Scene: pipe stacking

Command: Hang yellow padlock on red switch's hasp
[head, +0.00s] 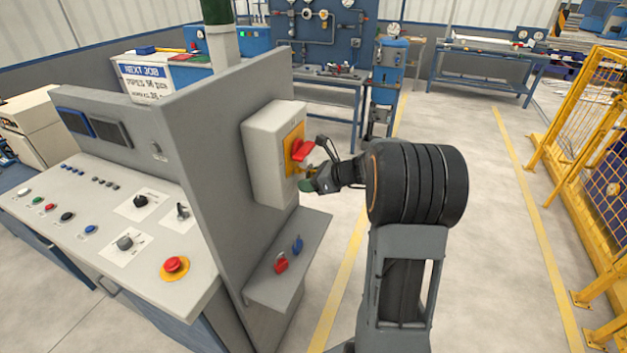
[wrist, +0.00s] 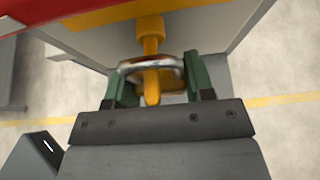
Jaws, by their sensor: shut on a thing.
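The red switch (head: 303,150) sits on a yellow plate on the side of a pale grey box. Its yellow hasp (wrist: 150,38) points toward my gripper in the wrist view. The padlock's silver shackle (wrist: 133,64) lies around the hasp's peg, which seems to pass through the loop; whether it rests on it is unclear. My gripper (wrist: 155,90), with green fingers, is shut on the yellow padlock (wrist: 174,99), whose body is mostly hidden between the fingers. In the head view my gripper (head: 309,184) is just below the red handle.
A red padlock (head: 281,263) and a blue padlock (head: 297,245) lie on the grey shelf (head: 264,290) below the switch box (head: 262,150). The grey panel (head: 200,150) stands to the left. Open floor lies right of my arm, up to a yellow fence (head: 590,150).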

